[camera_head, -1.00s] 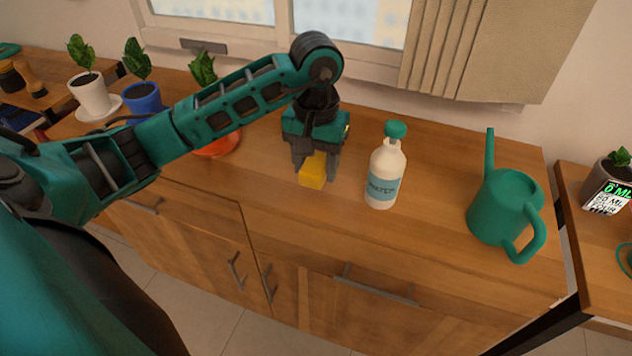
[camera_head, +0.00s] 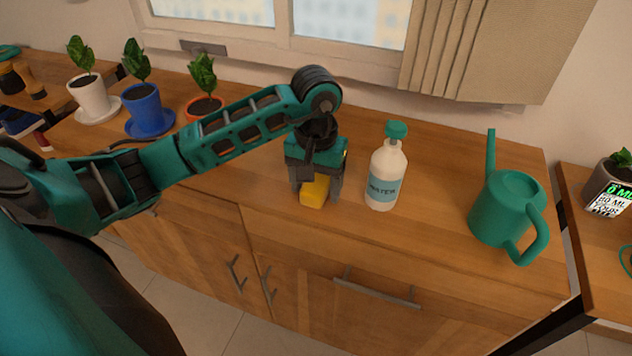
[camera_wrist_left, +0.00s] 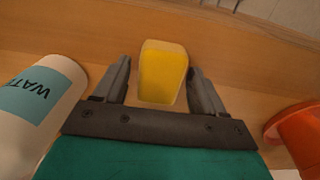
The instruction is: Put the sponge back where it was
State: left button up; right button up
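The yellow sponge (camera_head: 314,192) is at the wooden counter, left of the white water bottle (camera_head: 385,178). My left gripper (camera_head: 318,194) points down over it, one finger on each side. In the left wrist view the sponge (camera_wrist_left: 163,74) lies between the two fingers (camera_wrist_left: 160,75), with a narrow gap visible on each side, so the gripper looks open around it. The sponge appears to rest on the counter; its underside is hidden. My right gripper is not in view.
The bottle stands close to the right of my left gripper. A green watering can (camera_head: 505,208) is farther right. Potted plants in white (camera_head: 92,98), blue (camera_head: 146,112) and orange (camera_head: 204,106) pots stand at the left. The counter's front edge is near.

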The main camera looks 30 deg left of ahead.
aim_at(316, 183)
pick_arm(q)
jog(key=shift+o, duration=0.3)
jog(key=shift+r, duration=0.1)
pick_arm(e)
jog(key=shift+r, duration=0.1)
pick_arm(q)
jog(key=shift+r+p, duration=0.3)
notch_tip(316, 183, up, 12)
jog(key=shift+f+p, duration=0.2)
jog(key=shift+p, duration=0.2)
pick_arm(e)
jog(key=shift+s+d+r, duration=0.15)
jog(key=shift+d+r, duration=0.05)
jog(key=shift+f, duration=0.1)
